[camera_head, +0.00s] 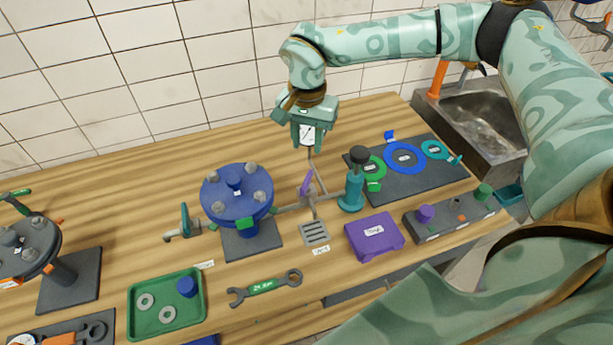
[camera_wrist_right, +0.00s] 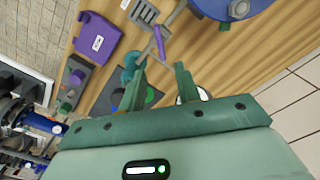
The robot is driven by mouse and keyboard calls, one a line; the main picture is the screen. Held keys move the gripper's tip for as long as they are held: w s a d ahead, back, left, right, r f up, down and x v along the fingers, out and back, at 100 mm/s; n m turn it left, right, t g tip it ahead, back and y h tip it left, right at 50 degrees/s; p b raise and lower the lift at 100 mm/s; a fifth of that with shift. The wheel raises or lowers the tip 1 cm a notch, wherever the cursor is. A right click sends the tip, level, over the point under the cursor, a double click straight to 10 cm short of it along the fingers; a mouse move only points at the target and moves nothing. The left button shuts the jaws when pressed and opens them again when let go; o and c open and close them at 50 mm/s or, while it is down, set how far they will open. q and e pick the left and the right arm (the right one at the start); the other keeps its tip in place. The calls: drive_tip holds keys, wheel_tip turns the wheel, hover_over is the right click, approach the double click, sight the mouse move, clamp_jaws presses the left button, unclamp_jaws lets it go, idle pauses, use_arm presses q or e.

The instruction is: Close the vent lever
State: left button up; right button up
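The vent lever is most likely the small purple handle (camera_head: 306,182) on the thin grey pipe beside the blue flange (camera_head: 238,195). It stands tilted. In the right wrist view the purple lever (camera_wrist_right: 159,40) lies ahead of the fingertips, apart from them. My right gripper (camera_head: 309,142) hangs above and behind the lever, pointing down. Its two fingers are apart with nothing held between them, as the wrist view (camera_wrist_right: 160,75) shows. A white-faced gauge (camera_head: 307,133) shows between the fingers in the head view and is partly hidden. My left gripper is not seen.
A teal pump-like part (camera_head: 353,188) with a black knob stands right of the lever. A purple box (camera_head: 375,237) and a drain grate (camera_head: 315,233) lie in front. A green tray (camera_head: 138,312) and a wrench (camera_head: 265,287) lie nearer. The sink (camera_head: 478,117) is at the right.

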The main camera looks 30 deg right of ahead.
sight(307, 179)
wheel_tip(307, 179, down, 12)
drive_tip(key=shift+f+b, duration=0.2)
drive_tip(key=shift+b, duration=0.35)
clamp_jaws()
